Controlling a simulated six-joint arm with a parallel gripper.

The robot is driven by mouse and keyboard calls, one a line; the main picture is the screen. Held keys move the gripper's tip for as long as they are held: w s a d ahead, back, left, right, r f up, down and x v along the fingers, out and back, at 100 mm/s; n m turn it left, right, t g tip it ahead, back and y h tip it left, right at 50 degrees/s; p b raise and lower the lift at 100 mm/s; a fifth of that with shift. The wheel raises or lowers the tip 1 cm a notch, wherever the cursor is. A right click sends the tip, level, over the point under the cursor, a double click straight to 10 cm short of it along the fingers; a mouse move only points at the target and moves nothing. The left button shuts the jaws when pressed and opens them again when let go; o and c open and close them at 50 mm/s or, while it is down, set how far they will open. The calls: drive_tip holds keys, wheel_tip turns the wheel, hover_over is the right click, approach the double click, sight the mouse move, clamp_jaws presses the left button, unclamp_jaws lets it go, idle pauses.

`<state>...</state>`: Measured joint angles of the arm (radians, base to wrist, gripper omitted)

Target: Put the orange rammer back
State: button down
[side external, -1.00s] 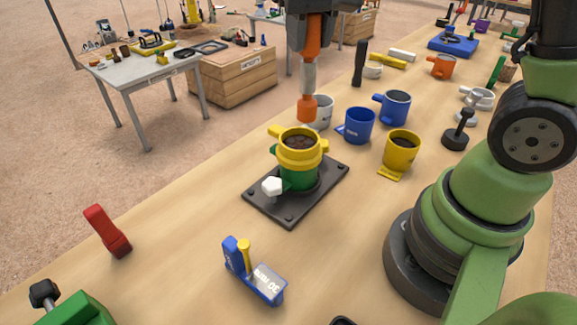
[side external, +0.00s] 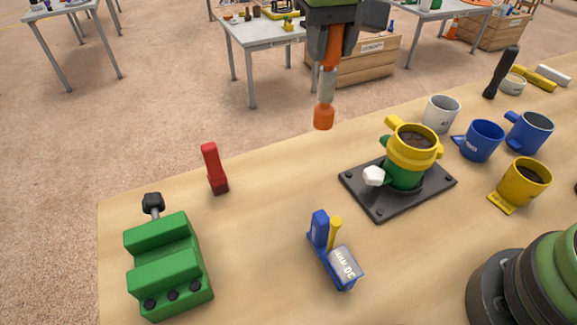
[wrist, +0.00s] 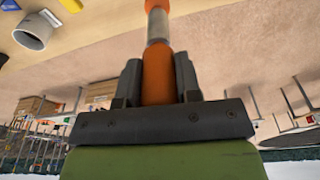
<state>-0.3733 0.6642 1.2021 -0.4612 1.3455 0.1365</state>
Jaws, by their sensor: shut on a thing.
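The orange rammer (side external: 325,100) has an orange handle, a grey middle and an orange foot. It hangs upright in the air, near the table's far edge in the side view. My gripper (side external: 331,42) is shut on its handle. In the wrist view the rammer (wrist: 157,65) stands between the two jaws of my gripper (wrist: 158,80). The green mould with a yellow collar (side external: 411,158) stands to the right of the rammer on a dark base plate (side external: 384,204), with dark soil inside.
Several mugs, including a yellow one (side external: 523,185), are at the right. Bare tabletop lies between the red tool and the mould.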

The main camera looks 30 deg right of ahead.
drive_tip(key=a+f+n, duration=0.1)
drive_tip(key=a+f, duration=0.1)
drive_tip(key=a, duration=0.4)
wheel_tip(320, 180, down, 10)
drive_tip(key=shift+w, duration=0.35)
drive_tip(key=shift+f, duration=0.15)
drive_tip(key=c, duration=0.8)
unclamp_jaws()
drive_tip(key=shift+f, duration=0.1)
wheel_tip(320, 180, up, 12)
drive_tip(key=s, duration=0.2)
drive_tip(key=shift+r, duration=0.2)
